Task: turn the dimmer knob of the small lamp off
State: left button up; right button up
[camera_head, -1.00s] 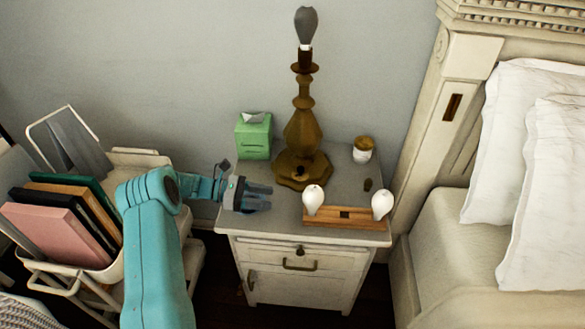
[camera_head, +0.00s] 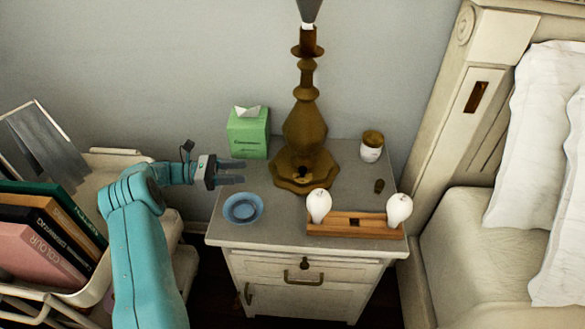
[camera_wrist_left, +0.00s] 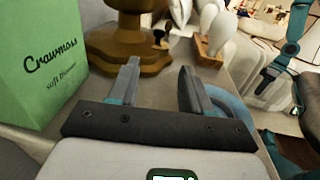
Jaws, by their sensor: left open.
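The brass lamp (camera_head: 305,125) stands on the nightstand against the wall, with a wide faceted base. A small dark knob (camera_head: 301,172) shows at the front of the base. In the left wrist view the knob (camera_wrist_left: 159,38) appears ahead, beyond the fingertips, in front of the lamp base (camera_wrist_left: 115,48). My left gripper (camera_head: 238,172) is open and empty, left of the lamp base and apart from it. Its two fingers also show in the left wrist view (camera_wrist_left: 160,70), pointing toward the lamp.
A green tissue box (camera_head: 248,133) stands behind my left gripper. A blue dish (camera_head: 243,208) lies in front of it.

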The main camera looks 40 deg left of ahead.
aim_at(294, 177)
pick_arm(q)
jog(key=shift+w, duration=0.1)
jog(key=p+x, duration=0.1)
jog(key=x, duration=1.3)
jog(key=shift+w+d, duration=0.15)
jog(key=shift+d, duration=0.25)
jog(key=shift+w+d+f, duration=0.1)
jog(key=shift+w+d, duration=0.3)
jog(key=shift+w, duration=0.1)
grip_shut()
